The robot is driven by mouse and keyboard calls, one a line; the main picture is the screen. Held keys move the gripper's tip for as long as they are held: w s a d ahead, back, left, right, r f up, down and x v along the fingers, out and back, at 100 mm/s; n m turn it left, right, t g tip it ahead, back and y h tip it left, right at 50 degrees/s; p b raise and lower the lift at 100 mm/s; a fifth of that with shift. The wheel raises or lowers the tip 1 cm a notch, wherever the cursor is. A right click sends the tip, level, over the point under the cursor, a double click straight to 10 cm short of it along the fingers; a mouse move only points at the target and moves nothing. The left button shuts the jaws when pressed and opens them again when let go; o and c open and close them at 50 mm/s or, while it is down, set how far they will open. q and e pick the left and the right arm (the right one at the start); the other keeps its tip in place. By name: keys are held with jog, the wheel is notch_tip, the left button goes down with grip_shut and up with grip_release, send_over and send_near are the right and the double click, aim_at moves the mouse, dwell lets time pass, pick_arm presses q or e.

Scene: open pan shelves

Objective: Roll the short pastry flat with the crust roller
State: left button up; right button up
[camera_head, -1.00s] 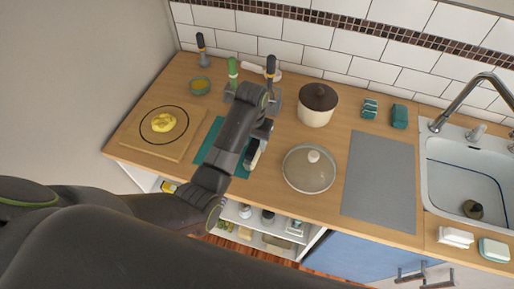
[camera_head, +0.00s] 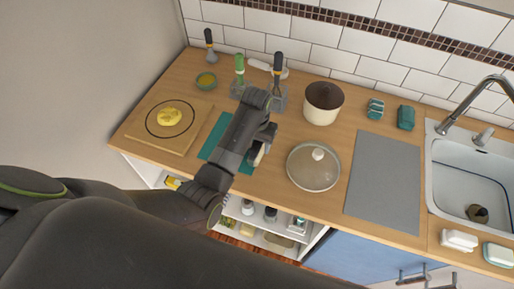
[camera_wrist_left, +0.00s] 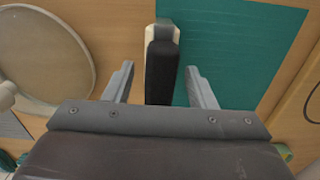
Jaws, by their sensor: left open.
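The short pastry (camera_head: 169,116) is a yellow round lump inside a black ring on the wooden board (camera_head: 187,139) at the left of the counter. My left gripper (camera_head: 265,146) is over the counter by the teal mat (camera_head: 216,137), right of the board. In the left wrist view my left gripper (camera_wrist_left: 159,70) is open, and a dark-handled tool (camera_wrist_left: 162,68) with pale sides lies between its fingers at the mat's edge. I cannot tell whether this is the crust roller or whether the fingers touch it. A white roller-like thing (camera_head: 268,69) lies at the back wall. My right gripper is out of view.
A glass lid (camera_head: 313,168) lies right of my gripper, with a pot (camera_head: 322,104) behind it. A utensil holder (camera_head: 276,100) stands close behind my gripper. A grey mat (camera_head: 384,184) and the sink (camera_head: 470,170) are further right. The grey mat is clear.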

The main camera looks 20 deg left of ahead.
pick_arm(q)
jog(key=shift+p, duration=0.4)
grip_shut()
dwell(0.4)
jog(key=shift+r, duration=0.15)
jog(key=shift+r, duration=0.85)
jog(key=shift+r, duration=0.1)
jog(key=shift+r, duration=2.4)
